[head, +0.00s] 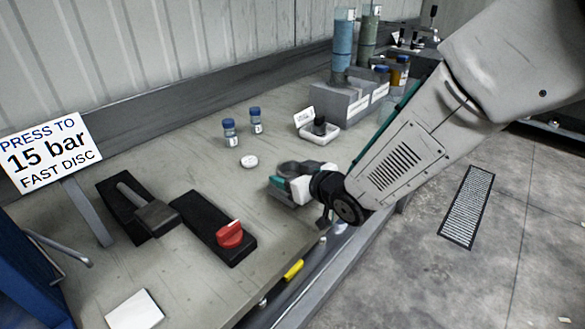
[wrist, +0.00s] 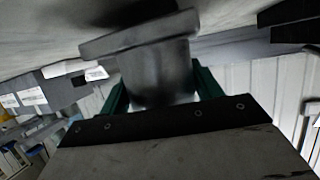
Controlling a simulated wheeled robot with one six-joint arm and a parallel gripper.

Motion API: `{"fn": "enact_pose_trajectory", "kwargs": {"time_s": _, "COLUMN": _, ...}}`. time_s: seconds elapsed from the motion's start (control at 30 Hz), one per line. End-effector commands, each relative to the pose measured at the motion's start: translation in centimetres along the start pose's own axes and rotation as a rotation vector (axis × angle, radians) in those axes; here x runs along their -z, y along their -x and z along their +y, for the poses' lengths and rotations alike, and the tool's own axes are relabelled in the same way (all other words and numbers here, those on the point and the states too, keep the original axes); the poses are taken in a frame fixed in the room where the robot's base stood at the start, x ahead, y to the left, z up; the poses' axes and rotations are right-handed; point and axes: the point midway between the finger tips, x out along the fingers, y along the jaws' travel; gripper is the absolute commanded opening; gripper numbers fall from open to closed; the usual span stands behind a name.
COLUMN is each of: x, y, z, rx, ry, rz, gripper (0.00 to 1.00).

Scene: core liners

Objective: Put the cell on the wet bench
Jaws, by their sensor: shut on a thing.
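My gripper (head: 284,181) is low over the front edge of the bench (head: 190,165) in the head view. It is shut on a grey metal cell. In the wrist view the cell (wrist: 155,72) is a short round body with a wider flange, held between the green fingers of my gripper (wrist: 160,90). In the head view the cell (head: 296,168) is partly hidden by the gripper. Whether it touches the bench top I cannot tell. No label in view names the wet bench.
A white disc (head: 249,161) and two blue-capped vials (head: 229,133) (head: 256,121) stand behind the gripper. To the left are a red-knobbed black block (head: 213,228), a black clamp-like device (head: 137,207) and a sign (head: 50,151).

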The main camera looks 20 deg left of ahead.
Motion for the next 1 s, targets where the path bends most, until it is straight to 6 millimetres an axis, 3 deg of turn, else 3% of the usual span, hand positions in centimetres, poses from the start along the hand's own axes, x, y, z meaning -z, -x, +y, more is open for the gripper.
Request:
{"fn": "enact_pose_trajectory", "kwargs": {"time_s": 0.5, "x": -1.1, "y": -0.5, "z": 0.1, "rx": 0.000, "ry": 0.001, "rz": 0.007, "gripper": 0.00}}
{"fn": "enact_pose_trajectory", "kwargs": {"time_s": 0.53, "x": -1.3, "y": -0.5, "z": 0.0, "rx": 0.000, "ry": 0.000, "rz": 0.001, "gripper": 0.70}}
{"fn": "enact_pose_trajectory", "kwargs": {"time_s": 0.6, "x": -1.3, "y": -0.5, "z": 0.0, "rx": 0.000, "ry": 0.000, "rz": 0.001, "gripper": 0.86}}
{"fn": "enact_pose_trajectory", "kwargs": {"time_s": 1.0, "x": -1.0, "y": 0.3, "z": 0.1, "rx": -0.001, "ry": 0.001, "rz": 0.001, "gripper": 0.86}}
